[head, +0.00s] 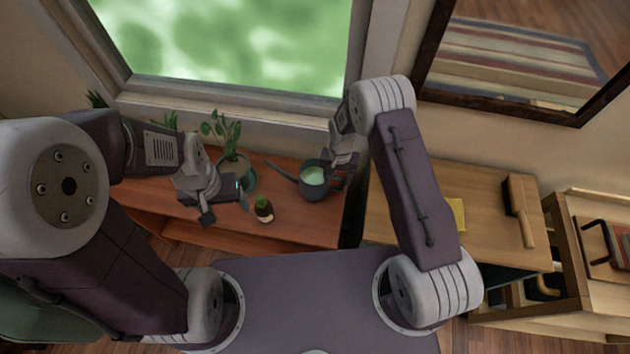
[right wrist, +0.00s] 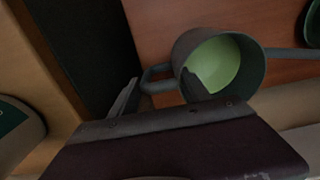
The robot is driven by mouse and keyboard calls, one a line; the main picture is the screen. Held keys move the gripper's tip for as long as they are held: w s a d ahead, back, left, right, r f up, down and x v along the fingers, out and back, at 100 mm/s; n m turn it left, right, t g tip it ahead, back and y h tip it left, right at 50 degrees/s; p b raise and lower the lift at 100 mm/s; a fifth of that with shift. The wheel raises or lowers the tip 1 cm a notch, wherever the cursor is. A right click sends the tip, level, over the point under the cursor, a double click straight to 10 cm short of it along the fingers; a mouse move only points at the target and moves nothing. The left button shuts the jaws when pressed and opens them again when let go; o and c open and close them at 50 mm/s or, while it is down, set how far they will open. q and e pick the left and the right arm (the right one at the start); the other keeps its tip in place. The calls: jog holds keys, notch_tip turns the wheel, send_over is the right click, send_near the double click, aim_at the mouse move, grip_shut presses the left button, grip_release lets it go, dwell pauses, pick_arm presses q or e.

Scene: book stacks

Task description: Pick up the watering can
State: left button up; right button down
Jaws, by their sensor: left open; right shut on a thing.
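The dark grey watering can (head: 313,190) is upright on the reddish wooden table beneath the window, with its spout pointing left. Its pale green inside shows in the head view and in the right wrist view (right wrist: 220,62). My right gripper (head: 342,172) is at the can's right side, shut on its handle. In the right wrist view, the fingers (right wrist: 160,94) are on either side of the looped handle (right wrist: 156,80), and one overlaps the can's rim. My left gripper (head: 222,202) is open over the table, left of the can and beside a potted plant.
Right of a dark gap, a lighter wooden cabinet (head: 485,205) holds a brush (head: 520,208) and a yellow item (head: 456,213). The reddish table's front right is clear.

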jog(key=shift+w+r, duration=0.1)
jog(key=shift+r, duration=0.05)
jog(key=shift+r, duration=4.9)
jog(key=shift+d, duration=0.1)
